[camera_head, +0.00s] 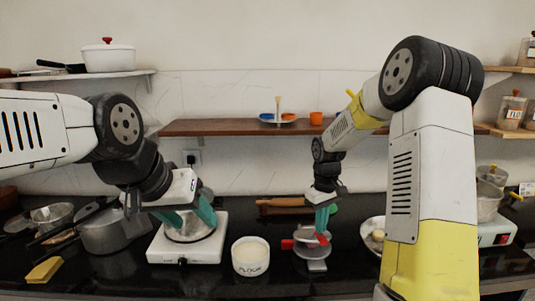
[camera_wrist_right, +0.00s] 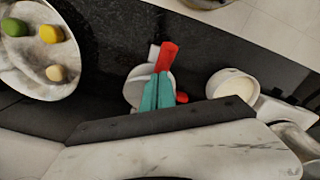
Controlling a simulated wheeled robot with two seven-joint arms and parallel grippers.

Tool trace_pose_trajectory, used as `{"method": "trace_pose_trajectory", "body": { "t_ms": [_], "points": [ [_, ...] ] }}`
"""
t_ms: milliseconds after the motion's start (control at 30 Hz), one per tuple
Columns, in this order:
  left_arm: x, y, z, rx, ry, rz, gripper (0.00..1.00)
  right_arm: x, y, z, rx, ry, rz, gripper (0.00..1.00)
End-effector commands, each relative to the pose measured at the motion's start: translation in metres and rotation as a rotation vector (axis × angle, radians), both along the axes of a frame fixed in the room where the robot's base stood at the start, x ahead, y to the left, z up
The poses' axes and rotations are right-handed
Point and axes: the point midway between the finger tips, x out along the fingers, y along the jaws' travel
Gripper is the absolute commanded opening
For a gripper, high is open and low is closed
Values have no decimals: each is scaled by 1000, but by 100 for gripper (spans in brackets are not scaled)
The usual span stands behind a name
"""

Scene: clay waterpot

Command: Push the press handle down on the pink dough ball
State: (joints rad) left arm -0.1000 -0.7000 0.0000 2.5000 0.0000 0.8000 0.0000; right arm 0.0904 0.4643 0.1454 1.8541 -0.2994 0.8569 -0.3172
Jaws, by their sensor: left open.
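The press (camera_head: 313,250) stands on the dark counter, a grey round body with a red handle (camera_head: 290,243). My right gripper (camera_head: 322,226) points down over it with its teal fingers at the handle. In the right wrist view the right gripper (camera_wrist_right: 160,76) has its fingers together, and the red handle (camera_wrist_right: 168,54) shows just beyond the fingertips; I cannot tell whether they touch. The pink dough ball is not visible. My left gripper (camera_head: 190,224) is open over the white hot plate (camera_head: 185,253), apart from the press.
A flour bowl (camera_head: 250,264) stands left of the press. A plate (camera_wrist_right: 40,82) with green, yellow and cream balls lies to the press's right in the head view, partly behind my right arm. A rolling pin (camera_head: 284,207) lies behind. A pot (camera_head: 106,235) stands at left.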

Motion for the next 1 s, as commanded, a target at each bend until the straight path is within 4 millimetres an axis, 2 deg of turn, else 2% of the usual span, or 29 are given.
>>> {"method": "trace_pose_trajectory", "body": {
  "t_ms": [1000],
  "points": [
    [0, 0, 0, 0, 0, 0, 55, 0, 0, -21, 0, 0, 1, 0]
  ]
}}
